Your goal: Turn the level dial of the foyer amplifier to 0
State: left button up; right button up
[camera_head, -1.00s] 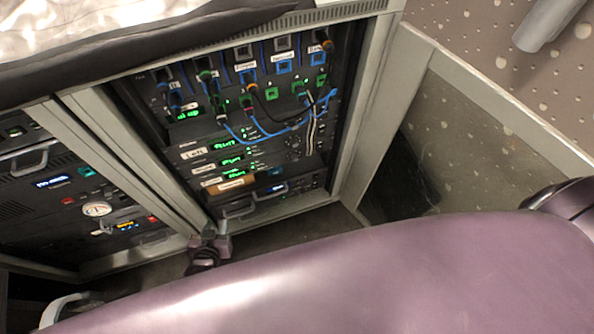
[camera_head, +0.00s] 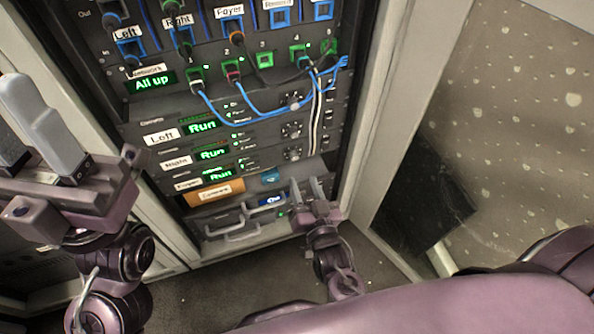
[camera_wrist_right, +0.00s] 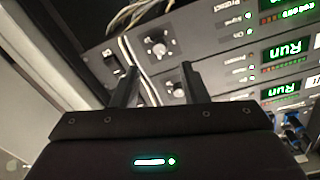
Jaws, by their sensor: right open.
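The foyer amplifier (camera_head: 220,175) is the lowest of three stacked amplifiers; its green display reads Run. Its level dial (camera_head: 292,153) is a small dark knob at the right of its front; its setting is too small to read. My right gripper (camera_head: 309,186) is open and empty, just below and slightly right of that dial. In the right wrist view, its two fingers (camera_wrist_right: 159,80) are spread before the amplifier fronts, with two dials between or beyond them; I cannot tell for sure which is the foyer's. My left gripper (camera_head: 22,125) is open and empty at the far left.
The Left and Right amplifiers (camera_head: 210,153) sit above the foyer one. Blue cables (camera_head: 240,122) and a pale cable (camera_head: 316,110) hang near the dials. The rack's right post (camera_head: 365,120) is close by.

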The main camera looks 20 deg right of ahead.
aim_at(295, 159)
jog(key=w+b, duration=0.2)
jog(key=w, duration=0.5)
jog(key=shift+d, duration=0.1)
jog(key=shift+c, duration=0.4)
grip_shut()
